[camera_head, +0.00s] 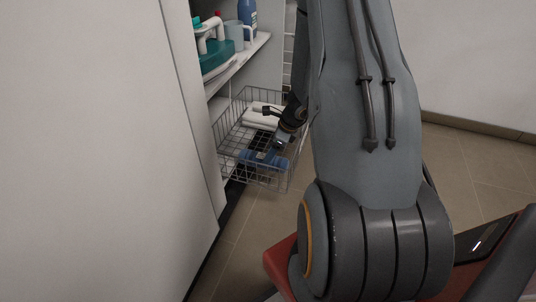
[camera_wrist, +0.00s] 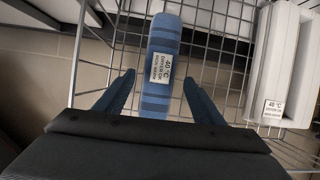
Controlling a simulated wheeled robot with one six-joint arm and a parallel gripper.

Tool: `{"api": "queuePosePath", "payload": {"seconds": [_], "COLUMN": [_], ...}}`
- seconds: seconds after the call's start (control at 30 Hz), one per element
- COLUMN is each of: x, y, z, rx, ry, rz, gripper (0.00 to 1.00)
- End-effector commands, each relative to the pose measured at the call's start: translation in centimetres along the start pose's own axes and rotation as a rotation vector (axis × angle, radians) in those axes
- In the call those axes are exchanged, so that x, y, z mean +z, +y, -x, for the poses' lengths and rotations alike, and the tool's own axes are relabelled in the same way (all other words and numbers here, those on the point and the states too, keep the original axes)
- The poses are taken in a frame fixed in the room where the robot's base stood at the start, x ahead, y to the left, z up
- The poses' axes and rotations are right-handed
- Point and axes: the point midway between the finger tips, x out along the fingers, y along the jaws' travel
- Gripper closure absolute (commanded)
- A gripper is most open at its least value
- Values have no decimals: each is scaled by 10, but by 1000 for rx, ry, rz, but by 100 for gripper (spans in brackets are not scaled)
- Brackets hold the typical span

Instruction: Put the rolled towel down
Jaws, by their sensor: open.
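The rolled towel (camera_head: 263,159) is blue with darker bands and lies in the near part of a pull-out wire basket (camera_head: 250,178). In the wrist view the towel (camera_wrist: 160,105) runs up the picture, with a white 40 °C label on it. My gripper (camera_wrist: 159,77) is open, one finger on each side of the towel, with gaps between the fingers and the towel. In the head view my gripper (camera_head: 281,141) is just above the towel, partly hidden by my arm. The towel seems to rest on the basket's wires.
White rolled towels (camera_head: 260,116) lie farther back in the basket; one (camera_wrist: 277,65) with a label shows at right in the wrist view. A shelf (camera_head: 238,63) with bottles is above the basket. A tall white panel (camera_head: 110,150) stands left. Tiled floor (camera_head: 465,165) is clear at right.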

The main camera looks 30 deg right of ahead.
Motion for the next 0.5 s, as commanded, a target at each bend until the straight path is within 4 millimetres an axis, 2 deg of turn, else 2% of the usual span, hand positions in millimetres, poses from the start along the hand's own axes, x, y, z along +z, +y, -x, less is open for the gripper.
{"api": "queuePosePath", "payload": {"seconds": [0.03,0.2,0.33,0.5], "x": [1,1,1,0], "y": [0,1,0,0], "z": [15,45,63,76], "rx": [-2,0,-1,0], "ry": [-1,-1,0,0], "rz": [0,1,-1,-1], "gripper": [38,38,38,38]}}
